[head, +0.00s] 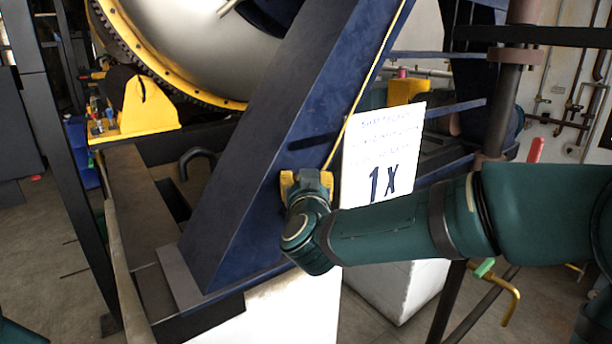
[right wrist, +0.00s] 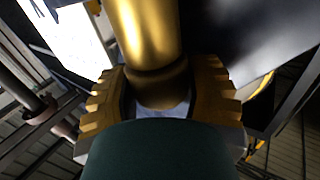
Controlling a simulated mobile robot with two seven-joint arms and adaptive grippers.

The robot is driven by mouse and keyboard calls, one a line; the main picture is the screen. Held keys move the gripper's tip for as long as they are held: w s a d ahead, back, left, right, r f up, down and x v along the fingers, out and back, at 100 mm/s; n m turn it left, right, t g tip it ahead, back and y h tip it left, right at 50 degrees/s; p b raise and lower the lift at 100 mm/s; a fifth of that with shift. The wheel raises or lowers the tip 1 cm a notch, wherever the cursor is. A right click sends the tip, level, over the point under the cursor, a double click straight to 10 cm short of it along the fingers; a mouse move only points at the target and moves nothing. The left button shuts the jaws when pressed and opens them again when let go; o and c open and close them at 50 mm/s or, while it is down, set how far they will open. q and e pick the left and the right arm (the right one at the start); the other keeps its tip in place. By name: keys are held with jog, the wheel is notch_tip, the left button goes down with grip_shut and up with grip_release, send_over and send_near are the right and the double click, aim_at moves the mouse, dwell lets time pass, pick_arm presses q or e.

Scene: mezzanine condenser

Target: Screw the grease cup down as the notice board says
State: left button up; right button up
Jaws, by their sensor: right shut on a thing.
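The grease cup (right wrist: 146,35) is a shiny brass cylinder with a narrower, darker collar below it in the right wrist view. My right gripper (head: 307,180) has its yellow toothed fingers at the blue slanted beam in the head view. In the right wrist view the fingers (right wrist: 160,100) are shut on the cup, one on each side of its lower part. In the head view I cannot make out the cup at the gripper. The white notice board (head: 384,150) stands just right of the gripper and reads "1 X" in large print; its smaller lines are too faint to read.
The blue slanted beam (head: 270,140) stands behind the gripper, with a thin yellow line running up along it. A large drum with a yellow rim (head: 190,90) is at upper left. A dark pipe (head: 505,95) and a green-handled yellow crank (head: 505,290) are at right.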

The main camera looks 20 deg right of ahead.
jog(key=shift+m+h, duration=0.3)
jog(key=shift+h, duration=0.1)
jog(key=o, duration=1.2)
